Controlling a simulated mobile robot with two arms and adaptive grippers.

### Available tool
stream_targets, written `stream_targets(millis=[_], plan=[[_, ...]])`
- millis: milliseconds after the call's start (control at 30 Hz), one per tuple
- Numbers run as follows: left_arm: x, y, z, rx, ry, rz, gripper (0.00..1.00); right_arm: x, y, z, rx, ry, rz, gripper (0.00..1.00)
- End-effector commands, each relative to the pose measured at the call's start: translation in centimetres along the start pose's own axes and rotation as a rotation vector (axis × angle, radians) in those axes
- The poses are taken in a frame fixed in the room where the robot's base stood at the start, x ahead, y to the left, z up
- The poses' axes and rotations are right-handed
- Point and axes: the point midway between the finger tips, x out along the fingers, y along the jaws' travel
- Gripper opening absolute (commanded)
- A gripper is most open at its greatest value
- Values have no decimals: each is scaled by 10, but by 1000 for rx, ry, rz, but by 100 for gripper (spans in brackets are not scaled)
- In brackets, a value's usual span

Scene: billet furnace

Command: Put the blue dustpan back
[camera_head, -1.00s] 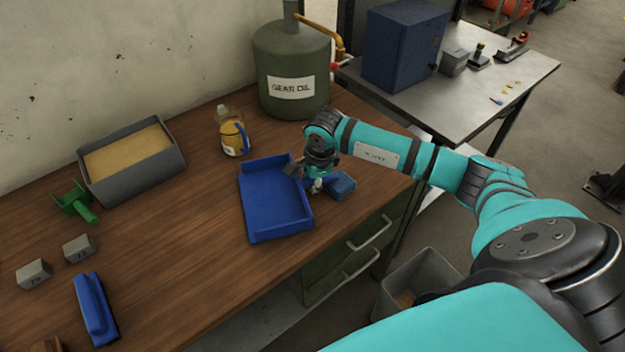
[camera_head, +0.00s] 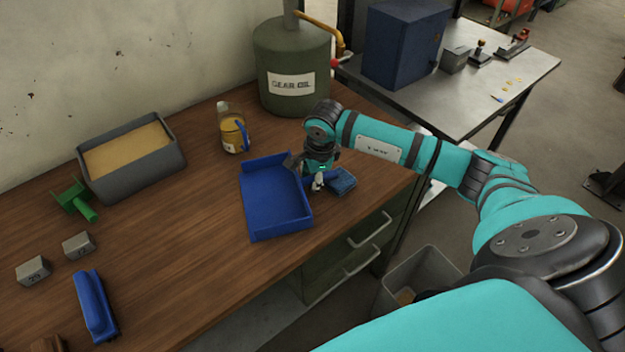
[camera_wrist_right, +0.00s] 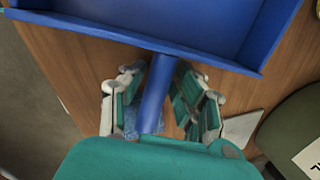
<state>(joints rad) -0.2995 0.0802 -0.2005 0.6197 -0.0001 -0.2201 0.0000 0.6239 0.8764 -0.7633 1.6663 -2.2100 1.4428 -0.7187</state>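The blue dustpan (camera_head: 272,200) lies flat on the wooden workbench (camera_head: 190,270), its open tray facing up. In the right wrist view the dustpan (camera_wrist_right: 190,28) fills the top, and its blue handle (camera_wrist_right: 155,95) points down between my fingers. My right gripper (camera_head: 318,183) is low at the dustpan's right side. In the wrist view, my right gripper (camera_wrist_right: 160,85) is open, with one finger on each side of the handle and narrow gaps showing. Whether the fingertips touch it I cannot tell. My left gripper is not in view.
A blue sponge-like block (camera_head: 342,181) lies just right of my right gripper. An oil jug (camera_head: 232,133), a gear oil drum (camera_head: 291,75), a sand-filled bin (camera_head: 150,178), a green scoop (camera_head: 74,199), grey blocks (camera_head: 33,270) and a blue brush (camera_head: 94,306) surround clear bench space.

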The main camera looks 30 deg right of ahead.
Motion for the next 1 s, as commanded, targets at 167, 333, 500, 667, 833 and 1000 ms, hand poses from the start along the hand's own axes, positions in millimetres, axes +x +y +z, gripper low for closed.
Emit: stream_targets(millis=[167,333,500,667,833,1000], plan=[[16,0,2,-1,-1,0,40,-35,-1,-1,-2,0,-8,32],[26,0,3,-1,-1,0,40,-72,-1,-1,-1,1,-7,32],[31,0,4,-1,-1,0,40,-98,0,0,-1,0,-4,32],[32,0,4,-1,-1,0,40,-109,0,0,0,1,-2,32],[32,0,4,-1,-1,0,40,-111,0,0,0,1,-1,32],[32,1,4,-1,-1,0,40,-111,0,0,0,1,-1,32]])
